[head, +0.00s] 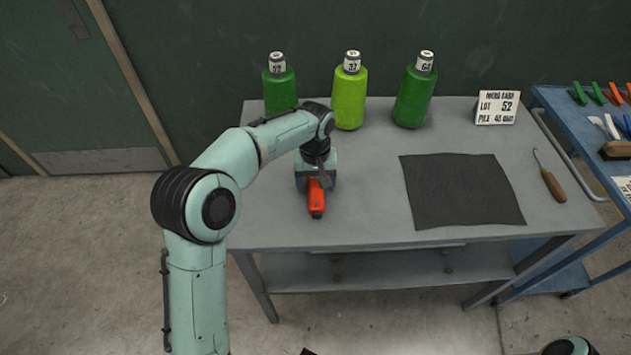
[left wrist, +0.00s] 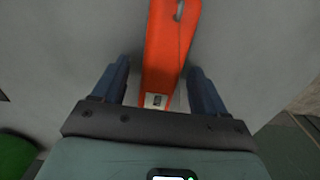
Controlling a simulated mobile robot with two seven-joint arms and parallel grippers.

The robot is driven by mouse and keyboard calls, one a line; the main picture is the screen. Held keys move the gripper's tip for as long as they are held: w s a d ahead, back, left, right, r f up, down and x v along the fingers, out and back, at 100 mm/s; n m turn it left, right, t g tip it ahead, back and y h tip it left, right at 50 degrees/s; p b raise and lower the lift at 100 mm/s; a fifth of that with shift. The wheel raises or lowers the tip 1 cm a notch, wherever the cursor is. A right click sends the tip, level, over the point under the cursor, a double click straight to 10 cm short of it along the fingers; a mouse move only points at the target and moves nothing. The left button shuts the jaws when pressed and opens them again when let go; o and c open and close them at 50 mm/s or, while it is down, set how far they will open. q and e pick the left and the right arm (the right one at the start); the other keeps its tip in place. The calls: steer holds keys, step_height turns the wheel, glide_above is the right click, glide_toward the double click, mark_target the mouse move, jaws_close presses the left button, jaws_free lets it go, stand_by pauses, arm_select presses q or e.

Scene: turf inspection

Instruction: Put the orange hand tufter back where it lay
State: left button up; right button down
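The orange hand tufter (head: 317,200) lies on the grey table toward its left side, its free end toward the front edge. My left gripper (head: 316,184) is over its rear part and hides that part in the head view. In the left wrist view the tufter (left wrist: 166,45) runs between the two blue fingers of my left gripper (left wrist: 158,68). The fingers are apart, with a gap visible beside the tufter, so the gripper is open around it, not clamped. My right gripper does not show.
Three green bottles (head: 349,98) stand along the table's back. A sign card (head: 497,107), a dark cloth square (head: 461,190) and a wooden-handled hook (head: 551,180) are to the right. A blue cart (head: 571,125) with tools stands at the right. Bare tabletop (head: 368,200) lies between tufter and cloth.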

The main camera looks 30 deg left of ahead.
mark_target(315, 183)
arm_select(q)
step_height(315, 183, up, 12)
steer(key=p, duration=0.2)
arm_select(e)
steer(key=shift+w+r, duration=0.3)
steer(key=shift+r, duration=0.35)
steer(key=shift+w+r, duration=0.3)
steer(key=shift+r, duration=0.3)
